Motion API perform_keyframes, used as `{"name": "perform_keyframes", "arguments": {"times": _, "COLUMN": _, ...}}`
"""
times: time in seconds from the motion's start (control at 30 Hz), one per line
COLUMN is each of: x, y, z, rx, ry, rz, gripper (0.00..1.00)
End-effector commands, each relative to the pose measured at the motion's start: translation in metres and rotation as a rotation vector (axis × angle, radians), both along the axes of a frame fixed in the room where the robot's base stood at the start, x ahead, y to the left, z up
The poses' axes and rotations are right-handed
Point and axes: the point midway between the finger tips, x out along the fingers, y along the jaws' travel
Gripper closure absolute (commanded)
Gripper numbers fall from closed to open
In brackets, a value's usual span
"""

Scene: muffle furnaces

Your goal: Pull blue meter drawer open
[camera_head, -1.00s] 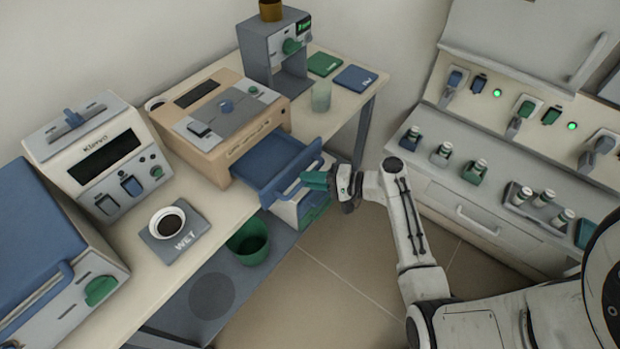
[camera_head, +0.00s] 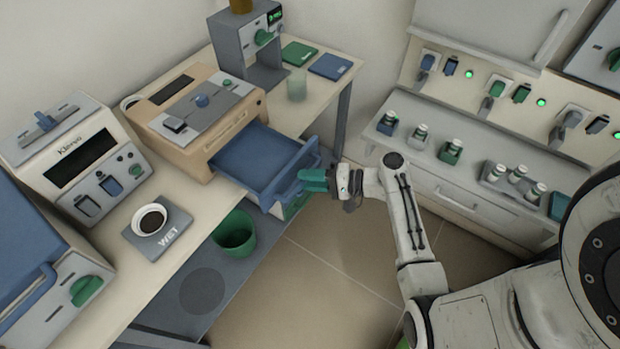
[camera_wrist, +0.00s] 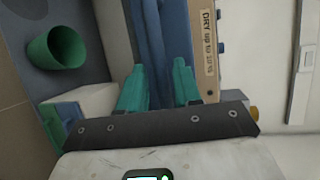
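The blue drawer (camera_head: 262,158) sticks well out of the front of the tan meter (camera_head: 198,110) on the bench, and its empty-looking inside shows. Its blue handle (camera_head: 291,186) faces my arm. My gripper (camera_head: 312,180) is at this handle, with its teal fingers reaching it from the right. In the wrist view the two fingers of my gripper (camera_wrist: 160,88) stand on either side of blue drawer parts (camera_wrist: 150,35), so it appears shut on the handle. The exact contact is partly hidden. The meter's tan front, with dark lettering, shows in the wrist view (camera_wrist: 203,45).
A green bin (camera_head: 235,232) stands on the lower shelf below the drawer. A black-filled cup (camera_head: 150,219) sits on a grey WET pad (camera_head: 172,237). A side counter (camera_head: 460,165) with several small bottles is at right. Open floor (camera_head: 320,270) lies between them.

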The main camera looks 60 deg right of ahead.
Motion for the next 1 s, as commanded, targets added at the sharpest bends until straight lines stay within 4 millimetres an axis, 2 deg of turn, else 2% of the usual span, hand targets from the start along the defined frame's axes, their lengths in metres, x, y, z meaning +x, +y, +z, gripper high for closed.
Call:
{"name": "perform_keyframes", "arguments": {"times": 0.07, "x": 0.0, "y": 0.0, "z": 0.0, "rx": -0.001, "ry": -0.001, "rz": 0.0, "gripper": 0.59}}
{"name": "perform_keyframes", "arguments": {"times": 0.3, "x": 0.0, "y": 0.0, "z": 0.001, "rx": -0.001, "ry": -0.001, "rz": 0.0, "gripper": 0.58}}
{"name": "perform_keyframes", "arguments": {"times": 0.43, "x": -0.007, "y": -0.004, "z": 0.002, "rx": -0.001, "ry": -0.003, "rz": -0.001, "gripper": 0.58}}
{"name": "perform_keyframes", "arguments": {"times": 0.8, "x": -0.067, "y": -0.03, "z": 0.012, "rx": -0.002, "ry": -0.002, "rz": -0.004, "gripper": 0.58}}
{"name": "perform_keyframes", "arguments": {"times": 1.0, "x": -0.09, "y": -0.039, "z": 0.018, "rx": -0.001, "ry": -0.001, "rz": -0.001, "gripper": 0.58}}
